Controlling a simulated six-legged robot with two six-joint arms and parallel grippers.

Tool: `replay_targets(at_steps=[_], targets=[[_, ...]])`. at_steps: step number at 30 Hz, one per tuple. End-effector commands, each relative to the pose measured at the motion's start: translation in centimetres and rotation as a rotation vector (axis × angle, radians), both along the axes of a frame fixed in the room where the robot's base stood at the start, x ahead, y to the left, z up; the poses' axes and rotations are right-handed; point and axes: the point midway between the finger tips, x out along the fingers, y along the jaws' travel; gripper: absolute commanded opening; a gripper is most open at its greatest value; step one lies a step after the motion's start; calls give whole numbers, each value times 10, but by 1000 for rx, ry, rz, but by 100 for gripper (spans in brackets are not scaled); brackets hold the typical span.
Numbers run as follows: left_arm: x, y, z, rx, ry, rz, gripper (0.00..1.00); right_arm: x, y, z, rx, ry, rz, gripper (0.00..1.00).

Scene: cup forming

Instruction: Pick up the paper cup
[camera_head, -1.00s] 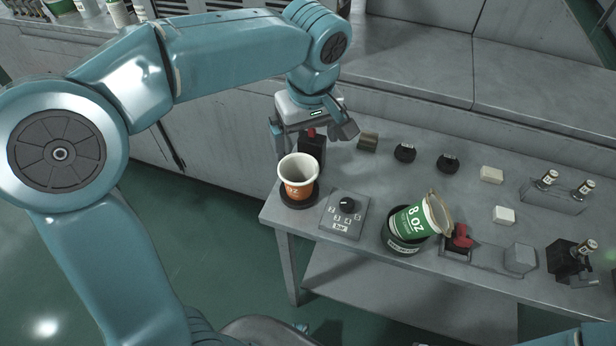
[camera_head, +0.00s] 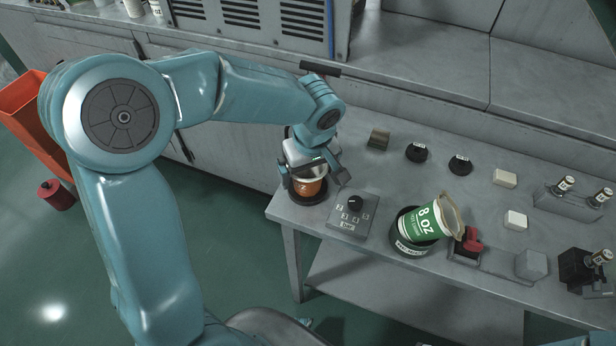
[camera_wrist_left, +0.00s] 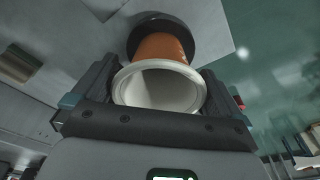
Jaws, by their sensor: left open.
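An orange paper cup with a white rim (camera_head: 309,186) stands upright in a black round holder at the left end of the grey table. My left gripper (camera_head: 316,178) is open, with its fingers on either side of the cup. In the left wrist view the cup (camera_wrist_left: 160,88) lies between the two spread fingers (camera_wrist_left: 158,92), its white mouth facing the camera. Whether either finger touches it, I cannot tell. A green 8 OZ cup (camera_head: 432,218) leans tilted in another black holder (camera_head: 412,246) on the table. My right gripper is not in view.
A control box with a knob (camera_head: 352,212) sits right of the orange cup. Black discs (camera_head: 416,152), white blocks (camera_head: 504,178) and a red-handled device (camera_head: 470,242) stand on the table. An orange bin (camera_head: 28,115) is at the far left.

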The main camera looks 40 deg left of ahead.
Motion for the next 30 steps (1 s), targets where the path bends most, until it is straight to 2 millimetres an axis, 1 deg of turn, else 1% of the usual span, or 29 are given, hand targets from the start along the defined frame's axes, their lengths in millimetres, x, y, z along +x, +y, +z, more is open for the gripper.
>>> replay_targets(at_steps=[1,4,11,12,14,15,16,17,22,23,30], targets=[[1,1,-8,1,3,0,100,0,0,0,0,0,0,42],[2,3,-18,0,2,1,100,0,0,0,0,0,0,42],[3,3,-20,1,-1,1,100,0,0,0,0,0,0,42],[3,3,-20,1,-1,1,97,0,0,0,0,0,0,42],[3,3,-20,1,-1,0,77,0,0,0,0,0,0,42],[3,3,-20,1,-1,1,64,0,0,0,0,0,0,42],[3,3,-20,1,-1,0,54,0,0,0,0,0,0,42],[3,3,-20,1,-1,0,51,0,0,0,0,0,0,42],[3,3,-20,1,-1,0,51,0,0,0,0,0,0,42],[3,3,-20,1,-1,0,46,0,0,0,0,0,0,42],[4,3,-17,1,-3,1,45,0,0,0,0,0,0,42]])
